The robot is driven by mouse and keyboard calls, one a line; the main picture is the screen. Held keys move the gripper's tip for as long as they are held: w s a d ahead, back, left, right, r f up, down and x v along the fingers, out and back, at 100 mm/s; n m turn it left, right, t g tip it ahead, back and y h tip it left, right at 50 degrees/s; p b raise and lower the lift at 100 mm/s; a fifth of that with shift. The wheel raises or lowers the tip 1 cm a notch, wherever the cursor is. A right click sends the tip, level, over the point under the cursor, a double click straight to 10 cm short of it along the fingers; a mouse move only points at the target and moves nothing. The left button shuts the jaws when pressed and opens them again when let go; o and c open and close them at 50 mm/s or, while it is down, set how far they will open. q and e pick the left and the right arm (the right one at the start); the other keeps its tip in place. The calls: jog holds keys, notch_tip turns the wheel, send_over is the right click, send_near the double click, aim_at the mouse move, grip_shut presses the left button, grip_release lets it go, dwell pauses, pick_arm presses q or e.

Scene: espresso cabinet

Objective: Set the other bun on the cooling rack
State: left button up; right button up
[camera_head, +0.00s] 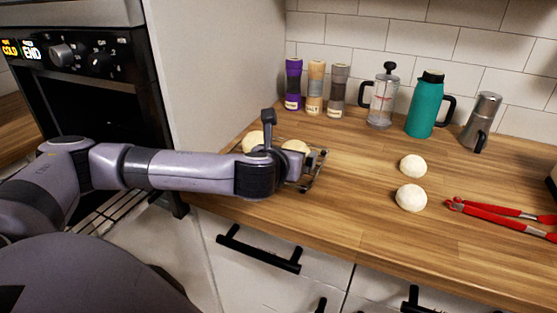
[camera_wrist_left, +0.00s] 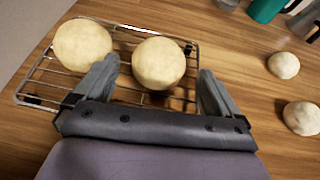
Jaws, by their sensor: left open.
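Two pale round buns sit side by side on the wire cooling rack (camera_wrist_left: 40,88): a left bun (camera_wrist_left: 82,45) and a right bun (camera_wrist_left: 158,62). In the head view the left rack bun (camera_head: 252,142) and right rack bun (camera_head: 297,146) show behind my arm, which covers much of the rack (camera_head: 318,168). My left gripper (camera_wrist_left: 157,70) is open, its fingers on either side of the right rack bun with visible gaps. Two more buns lie on the counter to the right, a rear one (camera_head: 413,166) and a front one (camera_head: 411,198). My right gripper is not in view.
Red tongs (camera_head: 495,215) lie right of the counter buns. Several grinders (camera_head: 315,88), a French press (camera_head: 383,98), a teal jug (camera_head: 425,105) and a moka pot (camera_head: 482,120) stand along the back. An open oven (camera_head: 90,90) is at left. Counter between rack and loose buns is clear.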

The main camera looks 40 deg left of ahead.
pick_arm(q)
jog(key=v, duration=0.9)
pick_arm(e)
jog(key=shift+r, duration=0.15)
pick_arm(q)
jog(key=shift+r, duration=0.1)
